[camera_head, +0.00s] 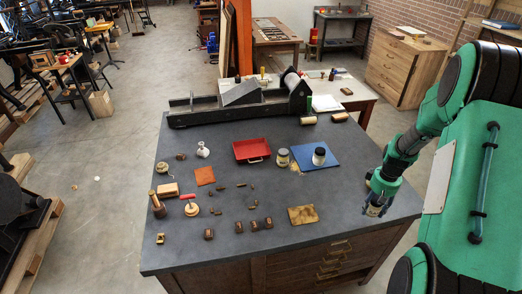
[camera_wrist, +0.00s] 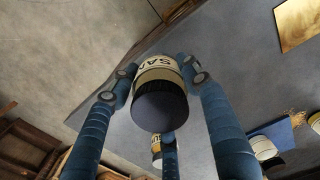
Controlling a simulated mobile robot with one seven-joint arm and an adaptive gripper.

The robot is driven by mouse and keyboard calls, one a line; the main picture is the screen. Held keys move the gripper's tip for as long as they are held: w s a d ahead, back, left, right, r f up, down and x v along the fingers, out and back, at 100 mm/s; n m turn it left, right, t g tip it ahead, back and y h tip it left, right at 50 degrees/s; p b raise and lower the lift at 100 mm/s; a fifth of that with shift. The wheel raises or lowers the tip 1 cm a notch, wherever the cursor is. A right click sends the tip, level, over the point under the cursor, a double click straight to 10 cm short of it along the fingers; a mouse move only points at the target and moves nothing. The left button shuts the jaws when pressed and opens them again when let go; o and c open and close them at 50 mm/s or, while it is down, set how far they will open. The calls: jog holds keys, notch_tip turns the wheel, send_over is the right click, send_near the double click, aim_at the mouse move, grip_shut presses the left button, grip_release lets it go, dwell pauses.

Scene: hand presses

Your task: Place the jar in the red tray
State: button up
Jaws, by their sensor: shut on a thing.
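My gripper (camera_head: 375,209) is above the right edge of the dark table in the head view. In the wrist view its blue fingers (camera_wrist: 158,82) are shut on a jar (camera_wrist: 158,68) with a cream label, partly readable as "SAN", and a dark lid facing the camera. The held jar is too small to make out clearly in the head view. The red tray (camera_head: 239,151) lies on the table near its back middle, with its handle toward the front. It looks empty, and my gripper is well to its right and nearer the front.
A jar (camera_head: 283,158) stands just right of the red tray. Another jar (camera_head: 319,157) stands on a blue mat (camera_head: 328,164). A long grey press (camera_head: 244,98) lines the table's back. Small blocks (camera_head: 253,225) and a tan pad (camera_head: 302,215) lie at the front.

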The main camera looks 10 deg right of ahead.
jog(key=w+a+r+p, duration=0.1)
jog(key=w+a, duration=0.3)
jog(key=w, duration=0.2)
jog(key=w+a+p, duration=0.1)
jog(key=w+a, duration=0.2)
jog(key=w, duration=0.4)
jog(key=shift+n, duration=0.6)
jog(key=w+a+p, duration=0.1)
jog(key=w+a, duration=0.6)
jog(key=a, duration=0.3)
jog(key=w+a+p, duration=0.1)
jog(key=w+a, duration=0.7)
jog(key=a, duration=0.3)
jog(key=w+a+f+p, duration=0.1)
jog(key=w+a, duration=0.6)
jog(key=a, duration=0.4)
jog(key=shift+w+a, duration=0.2)
jog(key=shift+w, duration=0.05)
jog(key=shift+w, duration=0.1)
jog(key=p, duration=0.1)
send_over(252, 154)
jog(key=shift+f, duration=0.75)
jog(key=shift+f+p, duration=0.4)
jog(key=shift+f, duration=1.35)
